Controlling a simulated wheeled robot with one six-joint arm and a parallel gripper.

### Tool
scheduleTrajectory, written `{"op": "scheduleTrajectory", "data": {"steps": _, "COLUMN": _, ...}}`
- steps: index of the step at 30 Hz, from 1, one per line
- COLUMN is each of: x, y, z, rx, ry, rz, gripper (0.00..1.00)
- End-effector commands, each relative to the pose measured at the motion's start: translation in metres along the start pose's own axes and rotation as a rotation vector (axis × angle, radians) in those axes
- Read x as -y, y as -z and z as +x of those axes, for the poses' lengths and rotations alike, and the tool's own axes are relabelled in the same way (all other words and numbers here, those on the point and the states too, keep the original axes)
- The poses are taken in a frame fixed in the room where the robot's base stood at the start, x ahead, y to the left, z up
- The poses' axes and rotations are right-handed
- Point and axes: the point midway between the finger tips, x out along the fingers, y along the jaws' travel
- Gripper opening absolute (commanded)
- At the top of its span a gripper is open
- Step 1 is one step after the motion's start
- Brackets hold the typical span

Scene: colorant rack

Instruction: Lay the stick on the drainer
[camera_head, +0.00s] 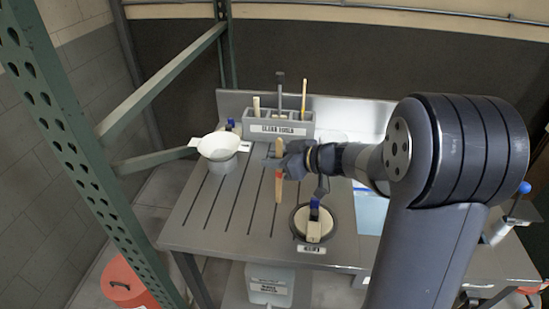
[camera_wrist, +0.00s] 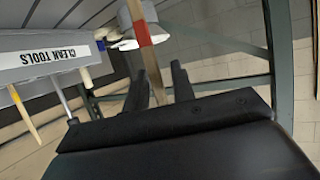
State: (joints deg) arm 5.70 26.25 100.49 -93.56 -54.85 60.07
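The stick (camera_head: 278,187) is a thin wooden strip with a red band. My gripper (camera_head: 280,160) is shut on it and holds it over the drainer (camera_head: 213,214), the grey grooved surface on the left of the worktop. In the wrist view the stick (camera_wrist: 153,62) runs between my two dark fingers (camera_wrist: 161,88), with the red band beyond the fingertips. In the head view the stick looks upright in the picture; whether its lower end touches the drainer I cannot tell.
A grey CLEAN TOOLS rack (camera_head: 268,129) with sticks stands at the back. A white bowl (camera_head: 217,146) sits at the drainer's left back. A round dish (camera_head: 300,218) with a blue-topped item (camera_head: 314,214) is at the front right. A green post (camera_head: 75,150) rises left. The front-left drainer is clear.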

Motion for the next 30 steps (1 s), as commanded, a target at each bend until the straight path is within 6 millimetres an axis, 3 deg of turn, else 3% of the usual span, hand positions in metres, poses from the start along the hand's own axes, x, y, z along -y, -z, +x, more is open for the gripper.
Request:
{"op": "scheduleTrajectory", "data": {"steps": 11, "x": 0.0, "y": 0.004, "z": -0.003, "rx": -0.001, "ry": -0.001, "rz": -0.002, "gripper": 0.29}}
{"op": "scheduleTrajectory", "data": {"steps": 14, "x": -0.001, "y": 0.004, "z": -0.016, "rx": -0.002, "ry": -0.003, "rz": 0.0, "gripper": 0.29}}
{"op": "scheduleTrajectory", "data": {"steps": 24, "x": -0.001, "y": 0.004, "z": -0.087, "rx": -0.001, "ry": -0.006, "rz": 0.0, "gripper": 0.29}}
{"op": "scheduleTrajectory", "data": {"steps": 30, "x": -0.001, "y": 0.004, "z": -0.114, "rx": -0.001, "ry": -0.004, "rz": 0.0, "gripper": 0.29}}
